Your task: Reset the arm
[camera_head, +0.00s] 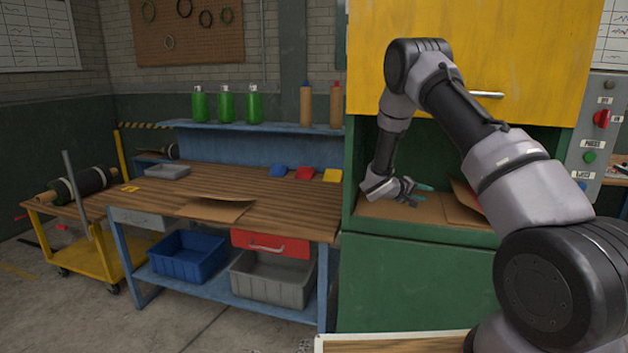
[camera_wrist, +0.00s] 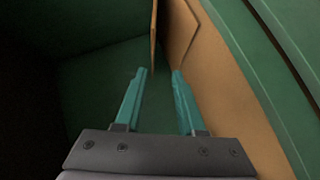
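My arm reaches from the right side of the head view into the open bay of a green cabinet (camera_head: 415,280) with a yellow upper door (camera_head: 500,60). My gripper (camera_head: 425,193) is inside the bay, low over its brown floor. In the wrist view its two teal fingers (camera_wrist: 160,72) stand apart with nothing between them. A brown cardboard piece (camera_wrist: 185,40) with a raised flap lies just past the fingertips; it also shows to the right of my gripper in the head view (camera_head: 462,210). A small red thing beside it is mostly hidden.
A wooden workbench (camera_head: 290,215) stands left of the cabinet, with a flat cardboard sheet (camera_head: 215,210), a grey tray (camera_head: 167,171) and coloured pieces on it. Green bottles (camera_head: 226,104) stand on its shelf. A control panel (camera_head: 597,130) is right of the cabinet.

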